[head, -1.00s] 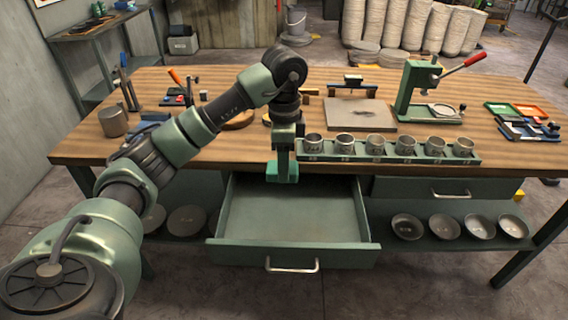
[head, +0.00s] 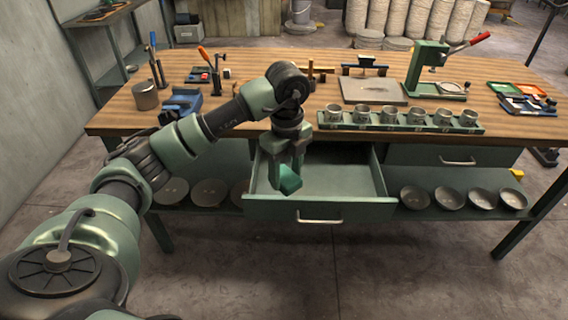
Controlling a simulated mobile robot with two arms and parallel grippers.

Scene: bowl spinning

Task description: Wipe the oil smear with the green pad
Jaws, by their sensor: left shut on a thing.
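My left gripper (head: 287,172) points down in front of the workbench, shut on the green pad (head: 290,183). The pad is tilted and hangs in the air, overlapping the left part of the open drawer (head: 320,209) in the picture. A flat grey plate (head: 358,97) lies on the bench top, behind and right of the gripper. A faint darker mark on the plate may be the oil smear; it is too small to be sure. My right gripper is not in view.
A green rack (head: 345,125) with several metal cups stands along the bench's front edge. A green press with a red handle (head: 480,39) stands behind it. A metal cup (head: 145,96) and a blue tool (head: 181,105) are at the left. Bowls (head: 450,199) sit on the lower shelf.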

